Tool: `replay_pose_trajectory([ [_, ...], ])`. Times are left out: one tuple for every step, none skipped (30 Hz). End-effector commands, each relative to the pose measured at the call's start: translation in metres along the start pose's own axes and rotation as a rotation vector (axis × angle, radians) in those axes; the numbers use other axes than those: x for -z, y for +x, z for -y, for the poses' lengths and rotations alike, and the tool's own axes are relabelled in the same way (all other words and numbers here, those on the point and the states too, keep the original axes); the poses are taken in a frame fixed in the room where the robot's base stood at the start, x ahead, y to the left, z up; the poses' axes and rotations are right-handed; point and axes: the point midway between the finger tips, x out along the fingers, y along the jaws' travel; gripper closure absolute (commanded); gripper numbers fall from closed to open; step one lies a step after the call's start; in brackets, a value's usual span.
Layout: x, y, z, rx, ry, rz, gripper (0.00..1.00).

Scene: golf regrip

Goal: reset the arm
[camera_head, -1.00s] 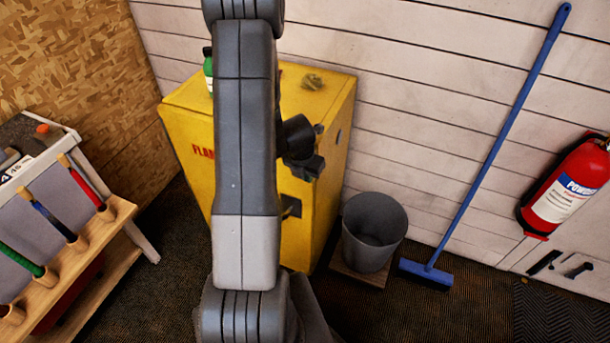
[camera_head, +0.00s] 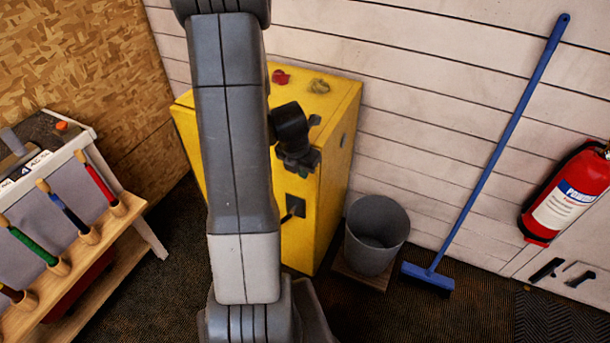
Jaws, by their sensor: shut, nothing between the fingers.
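My arm stands upright across the left middle of the view, its long grey link in front of the yellow cabinet (camera_head: 327,180). My gripper (camera_head: 303,160) shows in part as a small dark shape to the right of that link, in front of the cabinet. It is shut with nothing in it. Its fingers are small and partly hidden, and it looks apart from the cabinet. The link hides much of the cabinet's front and left side.
A rack (camera_head: 135,206) with several coloured grips stands at the left. A grey bin (camera_head: 376,236) stands right of the cabinet. A blue broom (camera_head: 497,150) leans on the wall, near a red fire extinguisher (camera_head: 566,195). A red thing (camera_head: 281,76) lies on the cabinet top.

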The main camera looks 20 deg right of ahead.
Motion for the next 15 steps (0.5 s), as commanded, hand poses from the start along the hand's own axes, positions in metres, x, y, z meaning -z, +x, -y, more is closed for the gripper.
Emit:
replay_pose_trajectory([
  [0.000,-0.006,0.000,0.000,0.000,0.001,1.00],
  [0.000,-0.008,0.000,0.000,0.001,0.000,1.00],
  [0.000,-0.011,0.000,0.000,0.001,0.000,1.00],
  [0.000,-0.013,0.000,0.000,0.000,0.000,1.00],
  [0.000,-0.014,0.000,0.000,0.000,0.000,1.00],
  [0.001,-0.015,0.001,0.001,-0.001,-0.001,1.00],
  [0.001,-0.015,0.001,0.001,-0.001,-0.002,1.00],
  [0.001,-0.016,0.001,0.001,-0.001,-0.002,1.00],
  [0.001,-0.016,0.001,0.001,-0.001,-0.003,1.00],
  [0.001,-0.016,0.001,0.002,-0.001,-0.003,1.00],
  [0.001,-0.016,0.001,0.002,-0.001,-0.003,1.00],
  [0.001,-0.016,0.001,0.002,-0.001,-0.003,1.00],
  [0.001,-0.016,0.001,0.002,-0.001,-0.003,1.00],
  [0.001,-0.016,0.001,0.002,-0.001,-0.003,1.00],
  [0.001,-0.016,0.001,0.002,-0.001,-0.003,1.00],
])
